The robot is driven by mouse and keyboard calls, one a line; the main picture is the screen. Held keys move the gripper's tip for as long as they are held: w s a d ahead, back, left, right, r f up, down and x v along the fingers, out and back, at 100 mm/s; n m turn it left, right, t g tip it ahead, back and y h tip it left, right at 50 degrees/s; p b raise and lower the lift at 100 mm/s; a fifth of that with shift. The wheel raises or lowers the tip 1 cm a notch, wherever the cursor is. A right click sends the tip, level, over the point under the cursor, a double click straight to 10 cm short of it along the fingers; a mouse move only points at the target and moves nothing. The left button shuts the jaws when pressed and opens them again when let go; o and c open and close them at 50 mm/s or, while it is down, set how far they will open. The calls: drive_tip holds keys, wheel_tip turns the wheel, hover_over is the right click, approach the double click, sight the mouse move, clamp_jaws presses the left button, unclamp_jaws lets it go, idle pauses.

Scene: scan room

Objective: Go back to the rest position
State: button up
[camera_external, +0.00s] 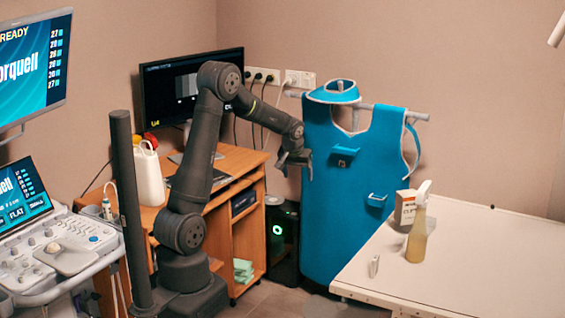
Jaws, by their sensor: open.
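My gripper (296,163) is at the end of my dark grey arm, in the middle of the external view. It points toward the blue apron (340,230) that hangs on a grey rail. The gripper is small here and sits beside the apron's left shoulder edge. I cannot tell whether it touches the apron. I see nothing held in it. The blue collar (333,93) sits at the top of the rail.
A white table (480,260) at the right carries a spray bottle (417,235), a small box (405,207) and a small pale item (374,266). A wooden desk (235,165) with a monitor (165,85) and white jug (148,178) stands behind my arm. An ultrasound console (60,255) is at left.

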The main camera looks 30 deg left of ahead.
drive_tip(key=shift+w+f+n, duration=0.2)
drive_tip(key=shift+w+n, duration=0.1)
drive_tip(key=shift+n, duration=0.1)
idle(0.3)
